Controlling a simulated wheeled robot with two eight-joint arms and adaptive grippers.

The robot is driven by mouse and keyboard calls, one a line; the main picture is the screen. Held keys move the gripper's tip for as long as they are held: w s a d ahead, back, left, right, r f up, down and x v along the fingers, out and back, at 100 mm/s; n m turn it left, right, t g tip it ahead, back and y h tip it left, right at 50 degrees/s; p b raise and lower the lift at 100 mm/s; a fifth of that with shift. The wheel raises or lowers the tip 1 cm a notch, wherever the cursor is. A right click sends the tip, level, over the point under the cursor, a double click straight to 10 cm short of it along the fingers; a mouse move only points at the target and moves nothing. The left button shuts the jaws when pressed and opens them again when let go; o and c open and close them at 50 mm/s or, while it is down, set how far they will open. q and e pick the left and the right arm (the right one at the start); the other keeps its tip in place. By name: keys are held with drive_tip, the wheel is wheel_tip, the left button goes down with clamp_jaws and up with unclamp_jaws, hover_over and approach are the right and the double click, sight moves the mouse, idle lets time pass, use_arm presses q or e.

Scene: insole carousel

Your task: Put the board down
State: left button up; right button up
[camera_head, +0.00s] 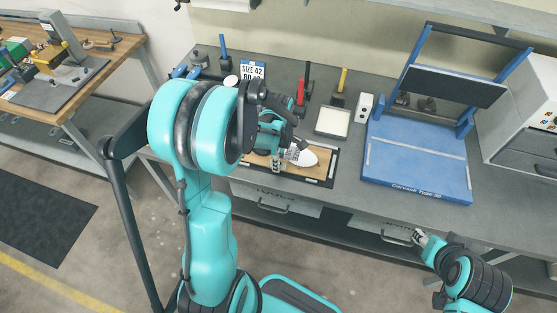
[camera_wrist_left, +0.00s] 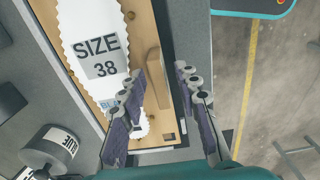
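The wooden board (camera_head: 262,160) lies in a black-edged frame on the grey bench, with a white insole (camera_head: 303,155) on it. In the left wrist view the board (camera_wrist_left: 152,30) carries the white insole (camera_wrist_left: 90,20) with a "SIZE 38" label and has a raised wooden bar (camera_wrist_left: 157,78) along one side. My left gripper (camera_wrist_left: 160,82) is open, its fingers apart on either side of the bar side of the board; I cannot tell if they touch it. My left arm hides part of the board in the head view. My right gripper (camera_head: 419,237) is low in front of the bench; its finger opening is too small to tell.
A blue stand (camera_head: 415,165) with an upright frame is on the bench at right, beside a white cabinet (camera_head: 525,110). A pale square tray (camera_head: 332,122), a white box (camera_head: 364,106) and a size sign (camera_head: 252,69) stand behind the board. A "BLUE" cup (camera_wrist_left: 52,148) is near my left gripper.

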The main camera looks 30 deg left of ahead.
use_arm(q)
drive_tip(key=shift+r, duration=0.25)
wheel_tip(320, 180, up, 11)
drive_tip(key=p, duration=0.4)
drive_tip(key=s+d+r+m+t, duration=0.7)
drive_tip(key=s+d+m, duration=0.3)
drive_tip(key=m, duration=1)
drive_tip(key=shift+s+d+r+m, duration=0.15)
drive_tip(key=shift+s+d+m, duration=0.15)
drive_tip(key=shift+s, duration=0.25)
wheel_tip(320, 180, down, 6)
drive_tip(key=b, duration=0.6)
